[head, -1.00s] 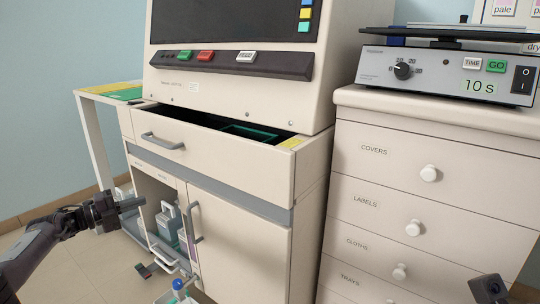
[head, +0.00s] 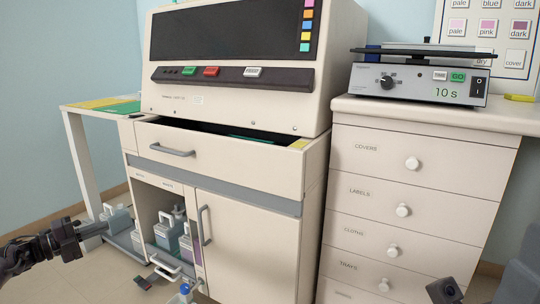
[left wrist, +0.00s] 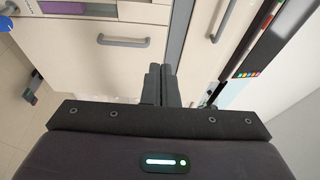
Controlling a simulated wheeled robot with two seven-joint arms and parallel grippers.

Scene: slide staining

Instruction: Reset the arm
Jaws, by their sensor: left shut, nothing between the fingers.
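My left gripper (head: 92,231) reaches in from the left in the head view, low and in front of the staining machine's cabinet. Its fingers are shut with nothing between them. In the left wrist view the two closed fingers (left wrist: 160,84) point at pale cabinet fronts, apart from any handle. A dark part of my right arm (head: 445,290) shows at the bottom right of the head view. Its fingers are not visible.
The staining machine (head: 238,118) stands on a cabinet whose top drawer (head: 215,158) is partly open. Bottles (head: 165,232) stand in the open lower compartment. A drawer unit (head: 365,180) at right carries a timer device (head: 415,84) reading 10 s. A side table (head: 75,112) is at left.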

